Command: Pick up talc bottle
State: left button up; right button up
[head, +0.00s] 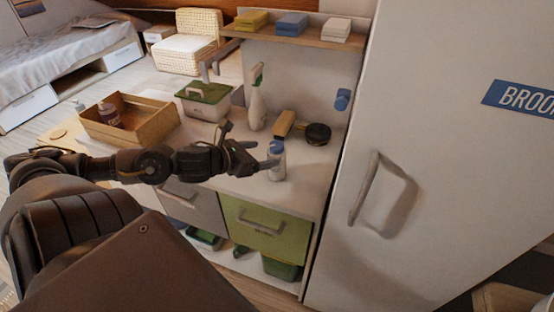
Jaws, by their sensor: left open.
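A small pale bottle with a blue cap (276,162) stands upright on the white counter, near its front edge. It looks like the talc bottle, but I cannot read a label. My left gripper (258,160) reaches in from the left and is open, with its tip end right beside the bottle. I cannot tell whether a finger touches it or whether the bottle is between the fingers. My right gripper is not in view.
Behind the bottle stand a spray bottle (257,105), a wooden-backed brush (284,124) and a dark round item (317,134). A wooden crate (150,128) and a green-lidded box (204,100) are left. A tall white cabinet door (420,90) closes off the right.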

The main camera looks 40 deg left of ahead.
aim_at(272, 151)
pick_arm(q)
jog(key=x, duration=0.2)
jog(key=shift+w, duration=0.3)
jog(key=shift+w+f, duration=0.2)
jog(key=shift+w+d+p, duration=0.1)
jog(key=shift+w+p, duration=0.1)
jog(key=shift+p, duration=0.1)
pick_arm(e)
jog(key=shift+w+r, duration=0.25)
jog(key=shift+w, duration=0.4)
pick_arm(q)
jog(key=p+x, duration=0.1)
jog(key=x, duration=0.3)
jog(key=shift+s+f+p, duration=0.1)
jog(key=shift+f+p, duration=0.1)
jog(key=shift+p, duration=0.15)
jog(key=shift+w+d+f, duration=0.15)
jog(key=shift+w+f, duration=0.15)
jog(key=shift+w, duration=0.1)
jog(key=c, duration=1.1)
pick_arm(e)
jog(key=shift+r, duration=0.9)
pick_arm(q)
jog(key=shift+r, duration=0.1)
